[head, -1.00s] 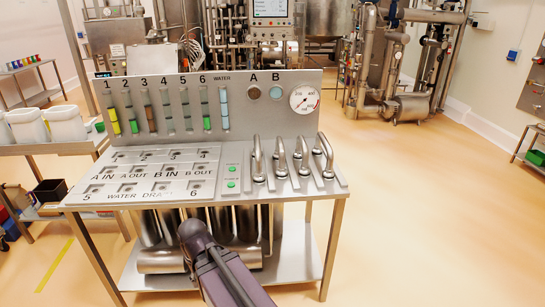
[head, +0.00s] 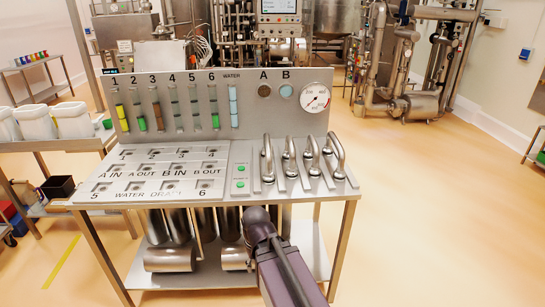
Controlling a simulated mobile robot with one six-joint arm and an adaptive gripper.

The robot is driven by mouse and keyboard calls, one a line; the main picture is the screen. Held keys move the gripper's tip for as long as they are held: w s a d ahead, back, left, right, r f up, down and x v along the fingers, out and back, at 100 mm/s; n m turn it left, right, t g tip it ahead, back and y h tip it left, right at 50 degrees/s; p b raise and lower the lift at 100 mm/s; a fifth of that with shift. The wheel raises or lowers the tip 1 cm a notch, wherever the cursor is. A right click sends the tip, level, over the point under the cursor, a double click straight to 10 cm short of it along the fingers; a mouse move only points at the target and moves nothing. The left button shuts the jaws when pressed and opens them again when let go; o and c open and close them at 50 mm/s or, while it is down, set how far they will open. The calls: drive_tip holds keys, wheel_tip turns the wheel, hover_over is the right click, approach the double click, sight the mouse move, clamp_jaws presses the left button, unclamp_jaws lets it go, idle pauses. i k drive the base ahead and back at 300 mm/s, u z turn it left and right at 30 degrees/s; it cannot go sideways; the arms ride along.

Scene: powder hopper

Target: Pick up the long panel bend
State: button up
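Several shiny metal panel bends stand in a row on the right part of the steel panel table (head: 215,193). They are a left bend (head: 267,160), two middle bends (head: 290,160) (head: 312,160) and a right bend (head: 336,157). All are curved tubes standing up from the rack. The right one looks the widest, but I cannot tell surely which is the long one. My dark purple arm reaches up from the bottom, with its rounded joint in front of the table's front edge, below the bends. My gripper does not show.
The table's left part has a port plate (head: 150,173) with labelled holes. Behind it stands an upright board (head: 190,85) with coloured tubes and a round gauge (head: 316,97). Metal cylinders (head: 170,258) sit on the lower shelf. White containers (head: 73,120) stand at left. The floor at right is clear.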

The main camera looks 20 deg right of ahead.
sight(268, 178)
drive_tip(key=u, duration=0.05)
drive_tip(key=i, duration=1)
drive_tip(key=z, duration=0.05)
